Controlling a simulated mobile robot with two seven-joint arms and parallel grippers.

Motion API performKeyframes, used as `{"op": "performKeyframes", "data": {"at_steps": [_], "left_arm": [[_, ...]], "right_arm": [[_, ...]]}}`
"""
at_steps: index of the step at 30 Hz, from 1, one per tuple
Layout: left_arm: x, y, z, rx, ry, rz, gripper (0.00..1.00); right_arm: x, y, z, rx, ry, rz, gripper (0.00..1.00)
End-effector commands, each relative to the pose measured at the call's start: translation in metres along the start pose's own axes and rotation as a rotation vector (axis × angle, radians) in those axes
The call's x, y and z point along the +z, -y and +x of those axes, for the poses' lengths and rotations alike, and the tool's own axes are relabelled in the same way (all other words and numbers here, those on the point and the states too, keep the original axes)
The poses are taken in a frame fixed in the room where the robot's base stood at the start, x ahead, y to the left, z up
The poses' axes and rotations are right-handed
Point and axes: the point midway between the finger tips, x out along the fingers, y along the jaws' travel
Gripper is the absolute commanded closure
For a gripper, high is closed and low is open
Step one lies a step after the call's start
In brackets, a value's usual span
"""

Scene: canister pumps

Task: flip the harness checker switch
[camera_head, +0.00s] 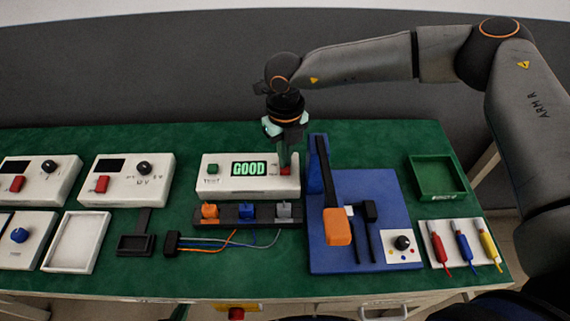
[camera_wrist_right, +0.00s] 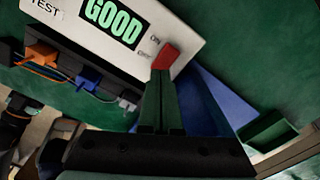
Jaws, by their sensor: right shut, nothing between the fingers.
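The harness checker (camera_head: 222,187) is a white box at the back middle of the green table. Its display (camera_head: 249,169) reads GOOD in green. Its red switch (camera_wrist_right: 165,57) shows in the right wrist view beside the ON and OFF labels; in the head view my gripper largely hides it. My right gripper (camera_head: 285,163) is shut and empty, pointing down at the switch. In the right wrist view its fingertips (camera_wrist_right: 161,76) are at the red switch, touching or very close. My left gripper is not in view.
A dark connector strip (camera_head: 225,221) with orange, blue and grey plugs lies in front of the checker. A blue board (camera_head: 327,262) with an orange-ended tool (camera_head: 338,227) is to the right. A green tray (camera_head: 437,193) and colored probes stand farther right.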

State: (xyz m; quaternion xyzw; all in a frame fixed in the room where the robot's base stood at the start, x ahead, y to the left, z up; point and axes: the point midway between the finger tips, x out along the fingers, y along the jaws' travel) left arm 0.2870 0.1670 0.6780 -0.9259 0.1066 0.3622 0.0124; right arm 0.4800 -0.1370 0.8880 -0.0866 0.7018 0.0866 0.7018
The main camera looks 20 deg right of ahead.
Motion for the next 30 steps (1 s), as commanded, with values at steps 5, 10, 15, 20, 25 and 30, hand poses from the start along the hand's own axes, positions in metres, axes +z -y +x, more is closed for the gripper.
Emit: {"op": "performKeyframes", "data": {"at_steps": [5,10,15,20,25,30], "left_arm": [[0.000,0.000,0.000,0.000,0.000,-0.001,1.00],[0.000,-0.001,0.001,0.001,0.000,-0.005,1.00],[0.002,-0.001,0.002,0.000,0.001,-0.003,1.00],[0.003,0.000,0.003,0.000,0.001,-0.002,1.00],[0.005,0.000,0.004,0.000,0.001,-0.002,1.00],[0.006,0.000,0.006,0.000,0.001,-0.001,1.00]], "right_arm": [[0.000,0.000,0.000,0.000,0.000,0.000,1.00],[0.000,0.000,0.001,0.000,0.000,0.000,1.00],[0.000,0.000,0.003,0.000,0.000,0.000,1.00],[0.000,0.000,0.005,0.000,0.000,0.000,1.00],[0.000,0.000,0.008,0.000,0.000,0.000,1.00],[0.000,0.000,0.010,0.000,0.000,0.001,1.00]]}}
